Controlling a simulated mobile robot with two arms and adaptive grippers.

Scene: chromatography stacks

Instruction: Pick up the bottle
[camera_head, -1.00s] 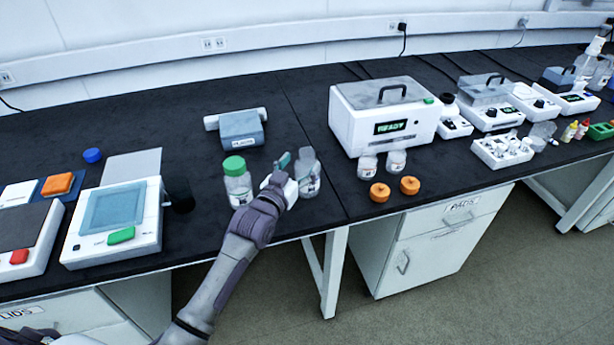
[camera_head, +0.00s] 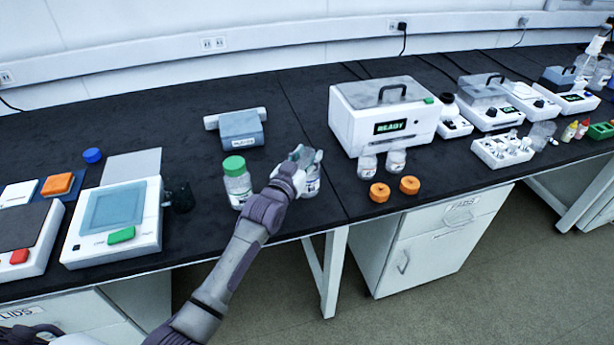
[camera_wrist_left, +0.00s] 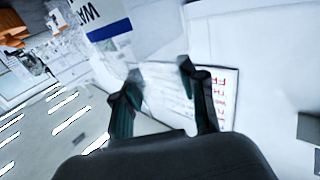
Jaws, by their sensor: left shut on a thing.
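A clear bottle (camera_head: 310,186) with a pale label stands near the front edge of the black bench in the head view. My left gripper (camera_head: 303,156) is at its upper part, shut on it, and hides much of its top and left side. In the left wrist view, my left gripper's dark fingers (camera_wrist_left: 160,84) stand on either side of a pale, blurred surface; its outline is hard to make out. A second bottle (camera_head: 238,188) with a green cap stands just left of my gripper, apart from it.
A white device reading READY (camera_head: 338,128) stands to the right, with two small jars (camera_head: 396,163) and two orange caps (camera_head: 380,192) before it. A grey-blue device (camera_head: 241,130) is behind. A white screen device (camera_head: 140,235) is at left.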

